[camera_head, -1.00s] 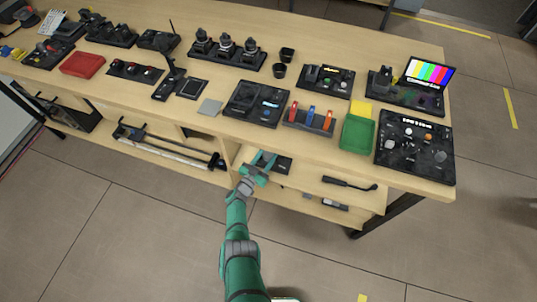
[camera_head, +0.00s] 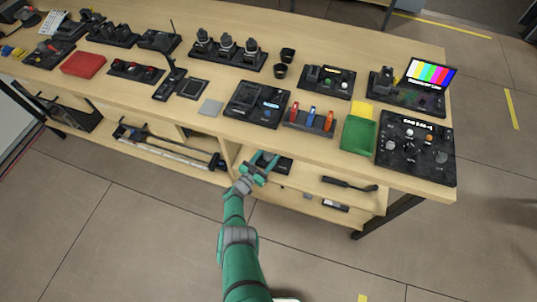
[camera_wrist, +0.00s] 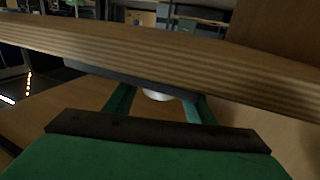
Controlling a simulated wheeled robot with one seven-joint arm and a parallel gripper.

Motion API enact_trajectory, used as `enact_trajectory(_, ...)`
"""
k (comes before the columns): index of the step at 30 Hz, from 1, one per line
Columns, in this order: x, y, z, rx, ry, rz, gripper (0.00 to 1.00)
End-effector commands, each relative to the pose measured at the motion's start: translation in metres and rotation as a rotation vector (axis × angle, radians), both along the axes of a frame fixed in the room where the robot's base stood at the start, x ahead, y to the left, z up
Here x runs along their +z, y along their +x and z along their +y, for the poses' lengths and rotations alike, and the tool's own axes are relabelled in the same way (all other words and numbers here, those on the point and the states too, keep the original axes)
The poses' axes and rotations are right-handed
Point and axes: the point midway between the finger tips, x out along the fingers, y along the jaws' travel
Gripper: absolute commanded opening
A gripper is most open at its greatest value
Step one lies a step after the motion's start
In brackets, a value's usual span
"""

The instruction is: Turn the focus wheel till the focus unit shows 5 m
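I cannot tell for certain which device is the focus unit. A black panel (camera_head: 400,171) at the right end of the bench has a lit white readout (camera_head: 416,124), an orange knob and grey knobs. The readout is too small to read. My gripper (camera_head: 267,158) is in front of the bench's front edge, around the lower shelf opening, well to the left of that panel. Its two fingers are apart. In the wrist view the gripper (camera_wrist: 155,100) points under the wooden board edge, with a pale round thing behind the fingers; it touches nothing that I can make out.
The bench top (camera_head: 350,157) carries several devices. A green tray (camera_head: 358,134) stands left of the panel, and a colour-bar screen (camera_head: 430,73) stands behind it. The lower shelf (camera_head: 305,205) holds a dark tool (camera_head: 349,184). The floor in front is clear.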

Motion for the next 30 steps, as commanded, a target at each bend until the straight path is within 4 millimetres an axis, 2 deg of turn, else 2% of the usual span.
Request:
enact_trajectory(14,0.0,-0.004,0.012,0.013,-0.001,-0.001,0.58)
enact_trajectory(23,0.001,-0.023,0.017,0.004,-0.003,-0.003,0.58)
enact_trajectory(30,0.0,-0.043,0.03,0.0,-0.001,-0.002,0.58)
